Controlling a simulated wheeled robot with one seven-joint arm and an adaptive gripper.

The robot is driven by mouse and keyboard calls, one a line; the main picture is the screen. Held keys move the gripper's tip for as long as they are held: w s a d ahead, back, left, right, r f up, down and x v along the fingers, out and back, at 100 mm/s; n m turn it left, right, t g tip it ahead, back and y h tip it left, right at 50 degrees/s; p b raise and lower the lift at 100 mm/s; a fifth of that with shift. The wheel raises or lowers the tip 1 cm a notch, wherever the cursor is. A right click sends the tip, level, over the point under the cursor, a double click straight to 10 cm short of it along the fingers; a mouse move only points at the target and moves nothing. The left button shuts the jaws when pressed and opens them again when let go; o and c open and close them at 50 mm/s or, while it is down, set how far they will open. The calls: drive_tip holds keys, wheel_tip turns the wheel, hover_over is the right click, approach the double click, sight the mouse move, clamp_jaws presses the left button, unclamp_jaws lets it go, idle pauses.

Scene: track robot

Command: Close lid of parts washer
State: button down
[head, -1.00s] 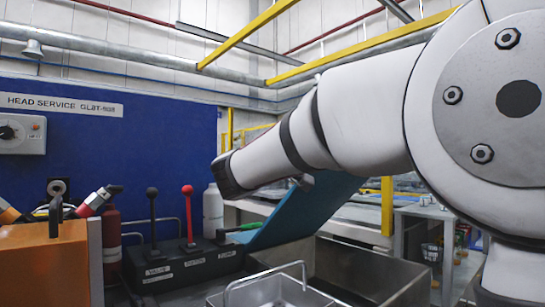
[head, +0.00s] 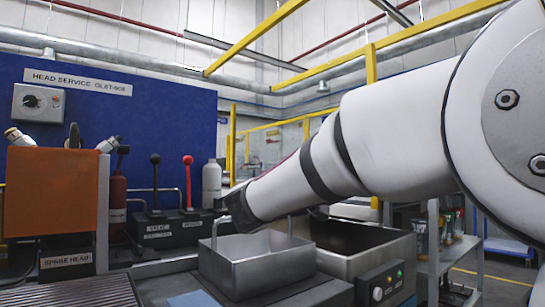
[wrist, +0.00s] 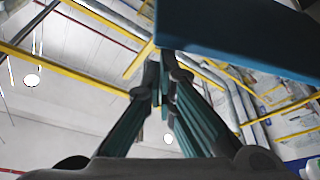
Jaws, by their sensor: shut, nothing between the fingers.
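The parts washer is an open steel tub (head: 345,262) right of centre in the head view, with a small control box on its front. Its lid (wrist: 235,45) is a flat blue panel across the upper right of the wrist view, close to my fingertips; I cannot tell whether they touch. I cannot make out the lid in the head view, where my arm covers the space behind the tub. My gripper (wrist: 160,70) is shut and empty, fingers together in the wrist view. In the head view its fingers are not distinguishable at the arm's end.
A steel basket (head: 255,268) with a wire handle stands left of the tub, close beside it. An orange box (head: 52,205) and black and red levers (head: 188,180) are further left. A wheeled shelf (head: 448,255) stands at right, with open floor beyond.

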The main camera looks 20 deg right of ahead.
drive_tip(key=s+d+f+m, duration=0.1)
drive_tip(key=s+f+m, duration=0.1)
drive_tip(key=f, duration=0.9)
drive_tip(key=shift+s+f+g+h, duration=0.25)
drive_tip(key=shift+s+g+h, duration=0.05)
drive_tip(key=shift+s, duration=0.35)
